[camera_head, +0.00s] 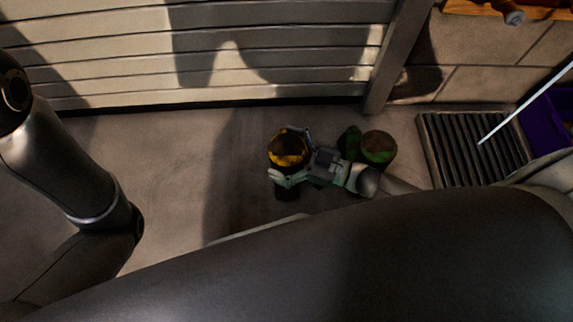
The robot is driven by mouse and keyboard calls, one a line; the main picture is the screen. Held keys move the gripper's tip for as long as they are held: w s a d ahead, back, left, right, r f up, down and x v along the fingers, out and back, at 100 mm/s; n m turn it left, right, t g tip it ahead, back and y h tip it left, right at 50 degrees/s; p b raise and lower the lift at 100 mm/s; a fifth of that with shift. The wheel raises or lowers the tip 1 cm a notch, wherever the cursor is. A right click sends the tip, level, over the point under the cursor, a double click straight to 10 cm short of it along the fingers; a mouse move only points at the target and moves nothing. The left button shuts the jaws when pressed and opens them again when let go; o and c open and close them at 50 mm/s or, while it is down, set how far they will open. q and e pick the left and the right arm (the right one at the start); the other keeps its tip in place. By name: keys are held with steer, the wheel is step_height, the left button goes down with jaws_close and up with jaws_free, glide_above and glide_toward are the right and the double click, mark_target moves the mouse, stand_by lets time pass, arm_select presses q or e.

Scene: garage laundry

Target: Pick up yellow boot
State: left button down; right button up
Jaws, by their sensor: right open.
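The yellow boot (287,150) stands on the concrete floor in front of the slatted door, in the head view. It looks dark at the top opening with a yellow band, and its lower part is dark. My right gripper (291,158) comes in from the right, open, with one finger at the boot's far side and one at its near side. The boot is between the fingers; I cannot tell whether they touch it. Part of my left arm shows at the left, but its gripper is out of view.
Green boots or similar green items (379,148) stand just right of my right gripper, close to its wrist. A dark ribbed grate or mat (470,150) and a purple bin (545,122) are at the right. The floor left of the boot is clear.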

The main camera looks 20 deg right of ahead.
steer(key=c, duration=2)
steer(key=shift+r, duration=0.1)
steer(key=shift+c, duration=0.4)
